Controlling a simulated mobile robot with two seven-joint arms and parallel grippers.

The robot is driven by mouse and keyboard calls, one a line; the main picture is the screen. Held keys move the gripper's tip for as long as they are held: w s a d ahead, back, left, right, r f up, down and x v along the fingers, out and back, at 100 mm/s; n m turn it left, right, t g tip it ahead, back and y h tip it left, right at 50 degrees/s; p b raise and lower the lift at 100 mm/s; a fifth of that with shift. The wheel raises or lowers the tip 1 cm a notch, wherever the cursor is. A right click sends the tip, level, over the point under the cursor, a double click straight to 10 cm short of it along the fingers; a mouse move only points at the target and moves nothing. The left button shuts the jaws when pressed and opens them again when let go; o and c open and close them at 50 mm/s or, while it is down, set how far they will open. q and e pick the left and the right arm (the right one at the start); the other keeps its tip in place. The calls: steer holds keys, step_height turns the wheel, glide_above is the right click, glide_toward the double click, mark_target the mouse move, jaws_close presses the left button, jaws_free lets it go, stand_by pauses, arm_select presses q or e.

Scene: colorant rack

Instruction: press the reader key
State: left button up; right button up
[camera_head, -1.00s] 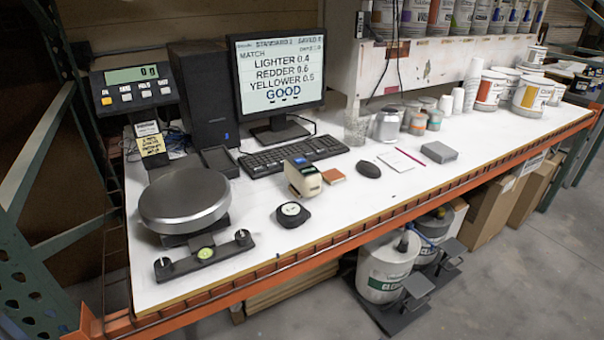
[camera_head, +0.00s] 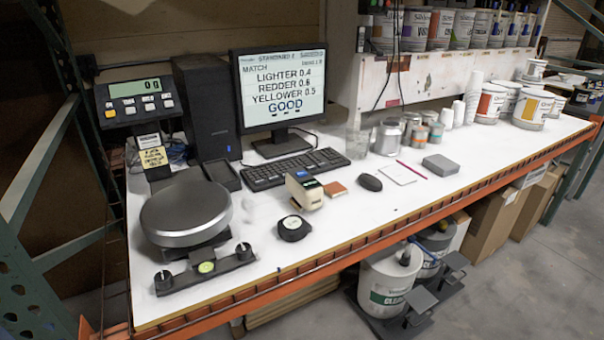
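The reader is likely the small beige handheld device (camera_head: 304,190) with a dark top and a small lit screen. It stands on the white bench (camera_head: 370,215) in front of the keyboard. Its key is too small to make out. A monitor (camera_head: 280,92) behind it reads "MATCH, LIGHTER 0.4, REDDER 0.6, YELLOWER 0.5, GOOD". Neither of my grippers is in view.
A round black puck-like item (camera_head: 293,228) lies in front of the device, and a small brown block (camera_head: 335,189) beside it. A keyboard (camera_head: 295,168), mouse (camera_head: 371,183) and scale (camera_head: 186,208) are nearby. Paint cans (camera_head: 490,104) stand at the right. The bench's front middle is clear.

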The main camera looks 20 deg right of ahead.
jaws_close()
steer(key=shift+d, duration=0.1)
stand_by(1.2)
